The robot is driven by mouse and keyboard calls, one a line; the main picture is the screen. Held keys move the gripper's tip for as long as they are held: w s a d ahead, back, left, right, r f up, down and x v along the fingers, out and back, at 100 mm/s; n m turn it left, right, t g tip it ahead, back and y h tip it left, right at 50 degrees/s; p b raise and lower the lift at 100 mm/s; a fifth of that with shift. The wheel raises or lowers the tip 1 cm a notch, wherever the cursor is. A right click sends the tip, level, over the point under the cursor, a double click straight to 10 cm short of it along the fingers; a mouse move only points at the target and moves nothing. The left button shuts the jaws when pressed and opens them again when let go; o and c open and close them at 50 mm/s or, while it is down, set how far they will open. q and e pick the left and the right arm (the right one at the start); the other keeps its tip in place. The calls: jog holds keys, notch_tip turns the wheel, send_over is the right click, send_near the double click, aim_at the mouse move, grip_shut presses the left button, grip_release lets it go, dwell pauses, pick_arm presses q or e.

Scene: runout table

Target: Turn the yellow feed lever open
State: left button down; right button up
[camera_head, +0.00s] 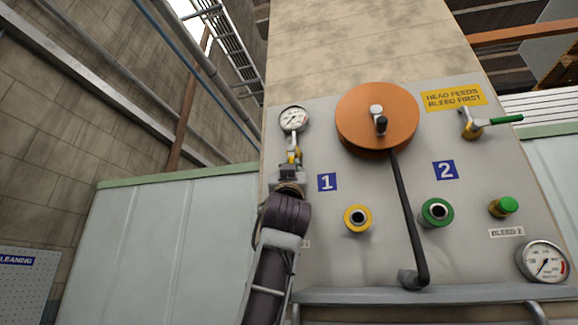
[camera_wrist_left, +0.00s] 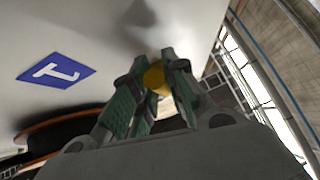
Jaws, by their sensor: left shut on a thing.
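The yellow feed lever (camera_head: 293,156) is on the grey panel, below a round gauge and left of the blue "1" sign. Only a small yellow part of it shows above my left gripper (camera_head: 290,172), which comes up from below. In the left wrist view, a rounded yellow part of the lever (camera_wrist_left: 155,79) sits between the green-padded fingers of my left gripper (camera_wrist_left: 158,85). The fingers are shut on it. The rest of the lever is hidden by the gripper, so its angle cannot be told. My right gripper is not in view.
A gauge (camera_head: 294,119) is just above the lever. To the right are an orange disc (camera_head: 362,118) with a black bar, a yellow-ringed port (camera_head: 357,219), a green-ringed port (camera_head: 437,212) and a green-handled valve (camera_head: 474,128). A grey ledge (camera_head: 440,294) juts out below.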

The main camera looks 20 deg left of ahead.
pick_arm(q)
jog(key=shift+s+a+r, duration=0.1)
jog(key=shift+s+r, duration=0.1)
jog(key=shift+r, duration=0.05)
jog(key=c, duration=1.4)
grip_release()
jog(key=shift+w+f, duration=0.1)
jog(key=shift+c, duration=0.2)
jog(key=shift+w+f, duration=0.1)
jog(key=shift+f, duration=0.05)
jog(key=v, duration=1.2)
